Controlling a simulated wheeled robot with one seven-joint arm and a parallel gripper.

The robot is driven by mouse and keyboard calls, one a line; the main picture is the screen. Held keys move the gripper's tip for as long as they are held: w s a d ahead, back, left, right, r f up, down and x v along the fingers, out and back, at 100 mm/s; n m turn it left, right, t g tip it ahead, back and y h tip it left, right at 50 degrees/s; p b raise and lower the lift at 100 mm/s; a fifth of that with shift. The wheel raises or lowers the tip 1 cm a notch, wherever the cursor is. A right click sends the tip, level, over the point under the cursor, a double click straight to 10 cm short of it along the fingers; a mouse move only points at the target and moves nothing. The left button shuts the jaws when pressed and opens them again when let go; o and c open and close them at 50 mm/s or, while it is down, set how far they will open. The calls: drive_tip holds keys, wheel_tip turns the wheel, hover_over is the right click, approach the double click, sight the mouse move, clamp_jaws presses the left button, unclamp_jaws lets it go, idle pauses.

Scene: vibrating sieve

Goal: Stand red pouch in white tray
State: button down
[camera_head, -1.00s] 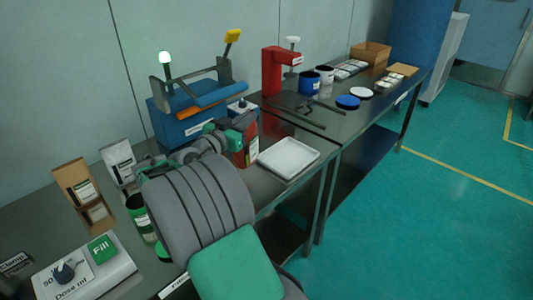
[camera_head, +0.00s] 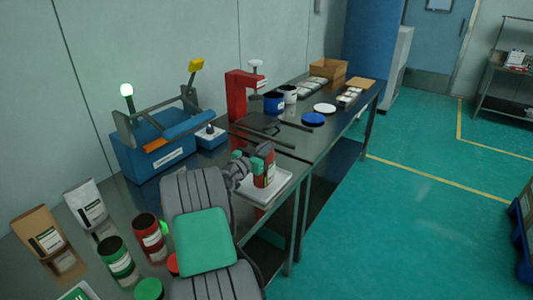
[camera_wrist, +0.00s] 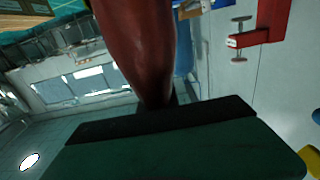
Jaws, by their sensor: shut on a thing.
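The red pouch (camera_head: 264,170) has a white label and is held upright in my gripper (camera_head: 257,164). It is over the white tray (camera_head: 284,189), and I cannot tell whether its base touches the tray. The tray is near the front edge of the table, partly hidden behind the pouch and my arm. In the wrist view the red pouch (camera_wrist: 138,40) fills the upper middle, against the dark gripper finger (camera_wrist: 160,120).
A blue sealing machine (camera_head: 160,145) stands left of the tray, with a red press (camera_head: 240,95) behind. Green (camera_head: 117,258) and red (camera_head: 150,238) tins and standing pouches (camera_head: 40,232) are at the front left. Blue and white lids (camera_head: 313,119) lie further back.

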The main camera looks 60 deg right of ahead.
wheel_tip(320, 180, down, 3)
drive_tip(key=shift+f, duration=0.2)
drive_tip(key=c, duration=1.6)
unclamp_jaws()
drive_tip(key=shift+r, duration=0.1)
